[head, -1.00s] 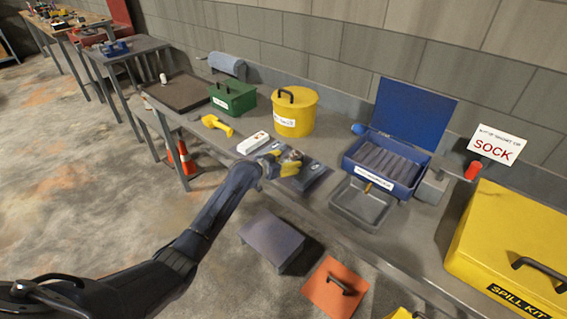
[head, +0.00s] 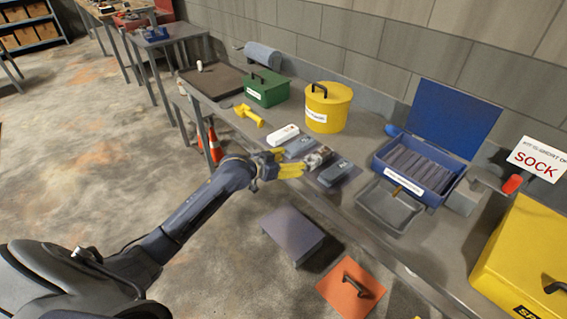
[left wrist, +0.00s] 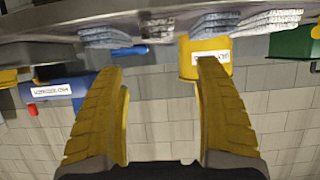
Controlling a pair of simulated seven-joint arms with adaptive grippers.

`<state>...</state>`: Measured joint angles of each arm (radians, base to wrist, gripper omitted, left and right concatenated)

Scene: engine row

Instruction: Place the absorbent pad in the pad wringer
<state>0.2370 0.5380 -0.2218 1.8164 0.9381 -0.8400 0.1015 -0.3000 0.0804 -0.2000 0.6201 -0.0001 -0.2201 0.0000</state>
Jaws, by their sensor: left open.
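Several grey folded pads lie near the bench's front edge, one (head: 335,173) on the right and one (head: 299,147) on the left. A mottled grey-brown lump (head: 318,157) sits between them; I cannot tell which is the absorbent pad. Folded pads also line the bench edge in the left wrist view (left wrist: 215,22). A blue open-lidded box (head: 440,195) with grey ribs inside and a red-handled crank (head: 512,184) beside it looks like the pad wringer. My left gripper (head: 292,162) is open and empty by the front edge, left of the lump; its yellow fingers show in the left wrist view (left wrist: 162,78). My right gripper is out of view.
A grey tray (head: 390,206) stands before the blue box. A yellow case (head: 525,255) is at right. A low grey platform (head: 292,235) stands on the floor.

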